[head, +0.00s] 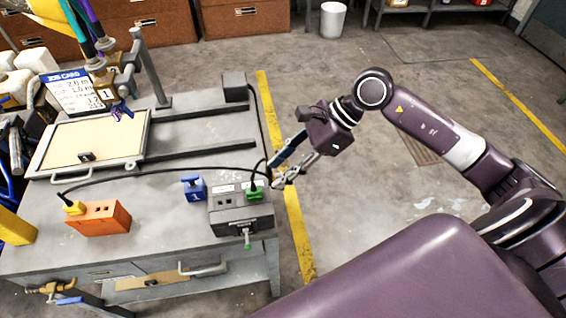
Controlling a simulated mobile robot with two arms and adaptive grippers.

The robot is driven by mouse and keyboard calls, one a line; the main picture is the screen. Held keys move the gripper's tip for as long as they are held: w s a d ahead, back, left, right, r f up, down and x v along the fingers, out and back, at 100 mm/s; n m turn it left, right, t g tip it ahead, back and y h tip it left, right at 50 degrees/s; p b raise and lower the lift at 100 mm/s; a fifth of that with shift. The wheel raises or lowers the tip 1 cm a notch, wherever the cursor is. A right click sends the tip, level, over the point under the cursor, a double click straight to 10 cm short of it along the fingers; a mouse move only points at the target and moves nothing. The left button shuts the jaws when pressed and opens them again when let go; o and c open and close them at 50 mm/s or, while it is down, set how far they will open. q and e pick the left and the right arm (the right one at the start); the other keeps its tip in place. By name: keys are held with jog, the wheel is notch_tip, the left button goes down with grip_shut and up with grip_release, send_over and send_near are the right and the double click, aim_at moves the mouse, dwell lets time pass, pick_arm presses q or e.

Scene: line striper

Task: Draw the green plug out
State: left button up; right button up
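The green plug (254,193) sits in the top of a grey socket box (228,221) near the right edge of the workbench. A black cable runs from it. My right gripper (275,174) is just right of and above the green plug, with its fingers spread apart and pointing left toward it. No plug shows between the fingers. I cannot tell whether a fingertip touches the plug or its cable. My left gripper is not in view.
A blue plug-shaped piece (194,188) stands left of the grey box. An orange box (100,219) holds a yellow plug (74,207) with a black cable. A framed board (88,143) and dark rails lie behind. A small dark box (234,87) stands at the back corner.

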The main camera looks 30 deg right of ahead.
aim_at(259, 189)
jog(key=b+x, duration=0.2)
jog(key=x, duration=0.4)
jog(key=shift+a+f, duration=0.1)
jog(key=shift+f, duration=0.15)
jog(key=shift+b+x, duration=0.95)
jog(key=shift+x, duration=0.05)
jog(key=shift+r+b, duration=0.1)
jog(key=shift+b, duration=0.2)
jog(key=shift+c, duration=0.3)
grip_shut()
